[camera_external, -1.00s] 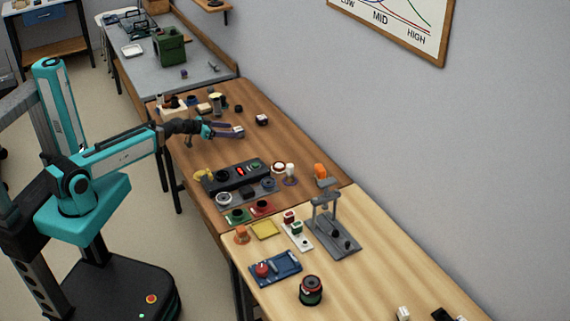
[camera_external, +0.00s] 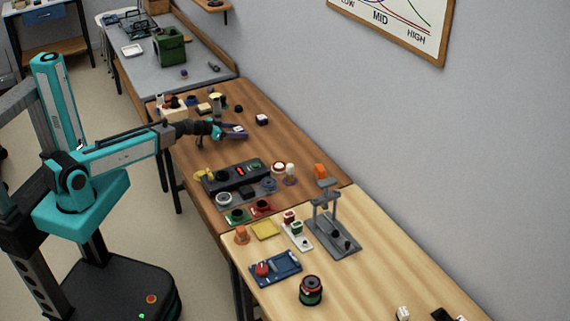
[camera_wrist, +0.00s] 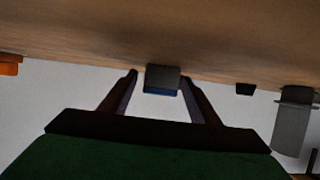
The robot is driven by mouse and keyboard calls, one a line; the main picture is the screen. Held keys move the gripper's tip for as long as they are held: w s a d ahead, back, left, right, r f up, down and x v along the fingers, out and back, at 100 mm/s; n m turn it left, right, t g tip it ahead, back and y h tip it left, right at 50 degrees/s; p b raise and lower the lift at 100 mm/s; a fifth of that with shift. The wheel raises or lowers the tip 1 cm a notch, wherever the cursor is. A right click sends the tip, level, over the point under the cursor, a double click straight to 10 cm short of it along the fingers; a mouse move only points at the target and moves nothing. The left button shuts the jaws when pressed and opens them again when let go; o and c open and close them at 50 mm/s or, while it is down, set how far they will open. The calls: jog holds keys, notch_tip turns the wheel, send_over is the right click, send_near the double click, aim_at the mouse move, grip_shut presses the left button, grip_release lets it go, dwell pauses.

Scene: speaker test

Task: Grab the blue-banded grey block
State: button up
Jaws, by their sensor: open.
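The small block (camera_external: 262,119) stands on the brown wooden table near its wall side, with a pale top and a darker band low on its side. In the wrist view the grey block (camera_wrist: 162,77) shows a blue band and appears between my fingertips, a little beyond them. My gripper (camera_external: 244,132) is low over the table, open and empty, pointing toward the block with a short gap left. Its two dark fingers (camera_wrist: 159,79) spread on either side of the block in the wrist view and do not appear to touch it.
A dark small piece (camera_external: 238,108) and a cluster of items around a pale box (camera_external: 173,113) lie to the left. A black control panel (camera_external: 235,175) and an orange piece (camera_external: 320,170) are nearer the camera. The table around the block is clear.

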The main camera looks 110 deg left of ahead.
aim_at(238, 129)
dwell(0.5)
jog(key=c, duration=1.2)
jog(key=shift+o, duration=0.2)
jog(key=shift+r, duration=0.15)
jog(key=shift+r, duration=4.9)
